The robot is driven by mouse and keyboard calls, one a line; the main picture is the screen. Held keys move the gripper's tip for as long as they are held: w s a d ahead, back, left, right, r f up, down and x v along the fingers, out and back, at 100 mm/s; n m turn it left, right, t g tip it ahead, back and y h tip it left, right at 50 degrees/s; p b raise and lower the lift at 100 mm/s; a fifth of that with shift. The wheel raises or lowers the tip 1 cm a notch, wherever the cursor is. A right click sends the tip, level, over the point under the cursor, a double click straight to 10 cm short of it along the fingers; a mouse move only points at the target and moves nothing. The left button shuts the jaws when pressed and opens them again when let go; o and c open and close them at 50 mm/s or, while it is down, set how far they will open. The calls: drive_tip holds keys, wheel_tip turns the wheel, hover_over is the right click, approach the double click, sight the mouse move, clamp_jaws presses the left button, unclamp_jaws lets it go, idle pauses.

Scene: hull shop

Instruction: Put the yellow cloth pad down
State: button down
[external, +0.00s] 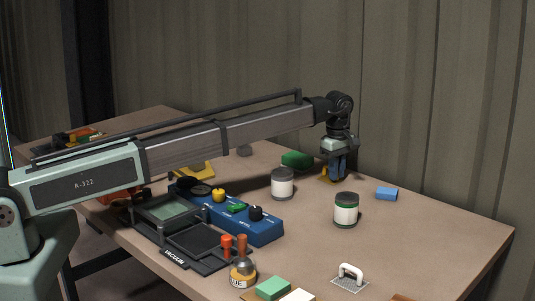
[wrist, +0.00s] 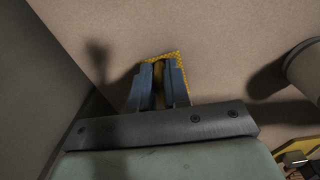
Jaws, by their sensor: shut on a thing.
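The yellow cloth pad (wrist: 177,56) shows in the wrist view at the tips of my gripper (wrist: 158,75), partly hidden behind the fingers. My gripper is shut on it. In the external view my gripper (external: 335,172) points down over the far part of the table, with a bit of the yellow pad (external: 325,174) showing beside the fingers. The pad is low, near the tabletop; I cannot tell whether it touches the table.
A green block (external: 297,159) and a white can (external: 282,184) stand left of my gripper. A green-rimmed can (external: 346,210) stands in front, and a blue block (external: 387,194) lies to the right. A blue control box (external: 262,232) is nearer. The right table corner is clear.

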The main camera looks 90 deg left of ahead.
drive_tip(key=c, duration=1.1)
unclamp_jaws()
wheel_tip(320, 180, up, 12)
drive_tip(key=shift+d, duration=0.15)
drive_tip(key=shift+s, duration=0.1)
